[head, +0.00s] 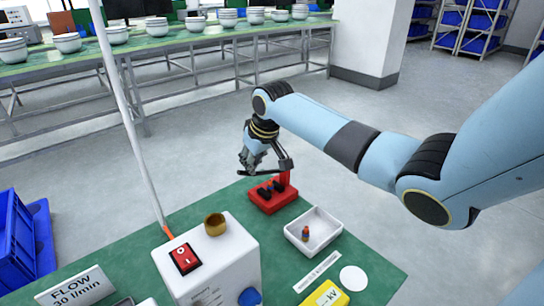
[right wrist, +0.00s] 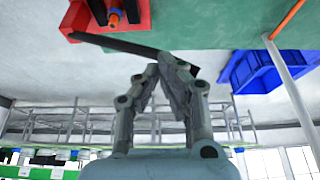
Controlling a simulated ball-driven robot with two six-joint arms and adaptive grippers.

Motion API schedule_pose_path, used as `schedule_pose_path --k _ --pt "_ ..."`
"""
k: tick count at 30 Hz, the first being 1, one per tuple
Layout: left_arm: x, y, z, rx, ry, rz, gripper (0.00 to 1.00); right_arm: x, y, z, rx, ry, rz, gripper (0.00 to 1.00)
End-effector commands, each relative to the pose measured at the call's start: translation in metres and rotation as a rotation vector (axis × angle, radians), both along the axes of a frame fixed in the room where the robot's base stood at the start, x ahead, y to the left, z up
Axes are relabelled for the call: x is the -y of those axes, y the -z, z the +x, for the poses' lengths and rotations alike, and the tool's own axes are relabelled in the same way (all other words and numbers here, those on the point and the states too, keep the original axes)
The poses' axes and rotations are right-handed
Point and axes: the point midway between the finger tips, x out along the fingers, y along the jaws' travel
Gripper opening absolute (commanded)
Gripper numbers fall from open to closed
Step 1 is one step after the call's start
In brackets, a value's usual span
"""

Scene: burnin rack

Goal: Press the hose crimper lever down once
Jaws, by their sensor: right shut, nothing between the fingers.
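The hose crimper has a red base (head: 272,198) with black parts and a red upright at the back edge of the green bench. Its dark lever (head: 264,173) extends left from the upright, roughly level. In the right wrist view the lever (right wrist: 115,43) runs across behind my fingertips, and part of the red crimper (right wrist: 138,14) shows at the top. My right gripper (head: 246,168) is shut and empty, close to the lever's free end; it also shows in the wrist view (right wrist: 168,60). Whether it touches the lever is unclear. My left gripper is not in view.
A white tray (head: 314,246) holding a small coloured part stands right of the crimper. A white box (head: 235,262) with a red switch (head: 185,258) and brass ring (head: 215,224) is in front. A white pole (head: 130,120) rises at left. The floor behind is clear.

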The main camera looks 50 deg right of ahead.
Motion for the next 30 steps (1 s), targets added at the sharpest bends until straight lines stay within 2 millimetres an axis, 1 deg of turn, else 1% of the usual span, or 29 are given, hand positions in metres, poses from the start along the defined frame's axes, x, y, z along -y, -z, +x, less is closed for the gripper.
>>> schedule_pose_path --k 8,22,30 --pt "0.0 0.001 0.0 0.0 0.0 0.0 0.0 -0.001 0.003 0.0 0.0 0.0 0.002 0.0" --pt "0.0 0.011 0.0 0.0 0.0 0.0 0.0 -0.01 0.024 0.001 -0.001 0.0 0.001 0.0" --pt "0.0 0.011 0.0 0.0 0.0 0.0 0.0 -0.01 0.025 0.001 -0.001 -0.001 0.002 0.0"
